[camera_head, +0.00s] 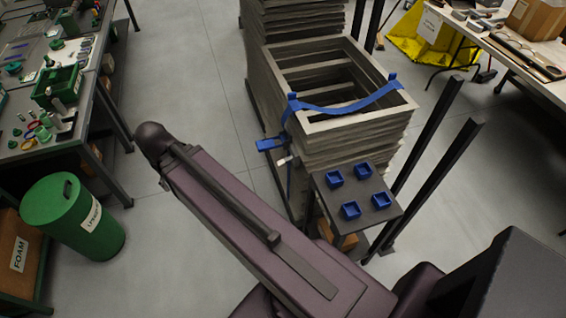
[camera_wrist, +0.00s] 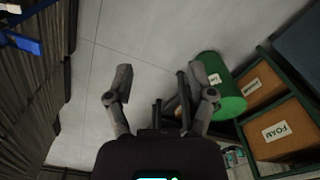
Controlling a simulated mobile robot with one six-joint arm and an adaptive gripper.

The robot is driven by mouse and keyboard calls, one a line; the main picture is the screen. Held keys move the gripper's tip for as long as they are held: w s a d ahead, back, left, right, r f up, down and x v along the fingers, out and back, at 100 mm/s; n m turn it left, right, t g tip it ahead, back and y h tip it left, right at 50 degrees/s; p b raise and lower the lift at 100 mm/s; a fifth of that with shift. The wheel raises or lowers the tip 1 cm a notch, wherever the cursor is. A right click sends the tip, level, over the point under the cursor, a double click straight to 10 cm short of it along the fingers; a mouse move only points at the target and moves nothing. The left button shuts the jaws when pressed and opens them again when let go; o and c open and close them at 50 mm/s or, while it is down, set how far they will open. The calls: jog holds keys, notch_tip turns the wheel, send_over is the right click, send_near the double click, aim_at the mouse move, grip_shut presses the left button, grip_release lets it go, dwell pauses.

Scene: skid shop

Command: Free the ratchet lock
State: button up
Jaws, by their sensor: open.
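A blue strap (camera_head: 345,107) runs over the top of a stack of grey wooden frames (camera_head: 362,125) and down its near left side. A blue ratchet (camera_head: 270,144) sticks out from that side, with a small pale piece below it. I cannot tell from here how its lock is set. Blue parts that look like the strap or ratchet show at the upper left of the wrist view (camera_wrist: 22,43), beside the stack. My gripper (camera_wrist: 160,75) is open and empty, its fingers wide apart over the floor, away from the ratchet. The head view does not show it.
A dark stand with several blue trays (camera_head: 335,178) is close to the stack, with dark upright posts at right. A green bin (camera_head: 70,215) and a workbench (camera_head: 85,85) are at left. Grey floor (camera_head: 190,70) lies clear between bench and stack.

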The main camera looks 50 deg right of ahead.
jog(key=f+b, duration=0.1)
jog(key=n+g+h+b, duration=1.05)
jog(key=h+b, duration=0.55)
jog(key=b, duration=3.7)
send_near(279, 163)
jog(key=shift+a+r+n+t, duration=0.2)
jog(key=shift+a+n+t, duration=0.25)
jog(key=shift+a, duration=0.05)
jog(key=shift+a+r+n+t, duration=0.25)
jog(key=shift+a+n+t, duration=0.15)
jog(key=shift+a, duration=0.1)
jog(key=shift+d, duration=0.1)
jog(key=shift+x, duration=6.8)
jog(key=shift+f, duration=0.1)
